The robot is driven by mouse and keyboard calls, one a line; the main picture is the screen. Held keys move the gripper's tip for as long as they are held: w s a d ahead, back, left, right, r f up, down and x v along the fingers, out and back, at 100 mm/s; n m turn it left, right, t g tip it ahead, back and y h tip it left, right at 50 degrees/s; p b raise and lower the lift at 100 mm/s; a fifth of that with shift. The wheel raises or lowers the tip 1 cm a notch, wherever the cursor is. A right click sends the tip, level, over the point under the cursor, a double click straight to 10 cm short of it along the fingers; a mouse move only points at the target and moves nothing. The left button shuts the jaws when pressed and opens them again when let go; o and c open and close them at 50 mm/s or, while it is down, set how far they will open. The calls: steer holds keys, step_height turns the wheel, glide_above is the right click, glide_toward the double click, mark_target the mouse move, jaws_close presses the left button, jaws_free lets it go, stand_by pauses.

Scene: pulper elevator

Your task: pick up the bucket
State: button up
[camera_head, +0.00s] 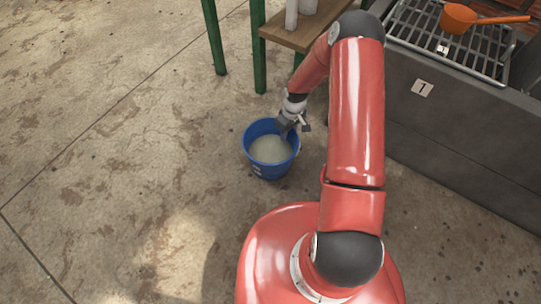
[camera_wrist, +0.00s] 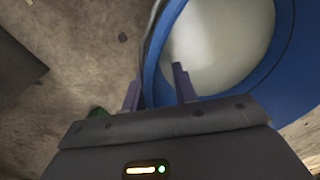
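The blue bucket (camera_head: 258,165) stands upright on the floor left of my arm, with pale, cloudy contents (camera_head: 270,149) inside. In the wrist view the bucket (camera_wrist: 286,65) fills the upper right. A thin dark strip, perhaps its handle (camera_wrist: 149,38), runs along its left rim. My gripper (camera_head: 285,129) is at the bucket's back right rim. In the wrist view the fingers of my gripper (camera_wrist: 157,88) are apart, one outside the bucket and one over its inside, with the rim between them. Gaps show beside the rim. Whether a finger touches it I cannot tell.
A wooden bench (camera_head: 297,36) with green legs (camera_head: 258,45) stands behind the bucket, with whitish containers on it. A grey trough (camera_head: 450,130) with a metal grate and an orange scoop (camera_head: 462,18) is at the right. The concrete floor (camera_head: 110,150) at the left is clear.

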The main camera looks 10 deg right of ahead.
steer(key=shift+f, duration=0.35)
jaws_close()
steer(key=shift+r, duration=0.15)
stand_by(1.0)
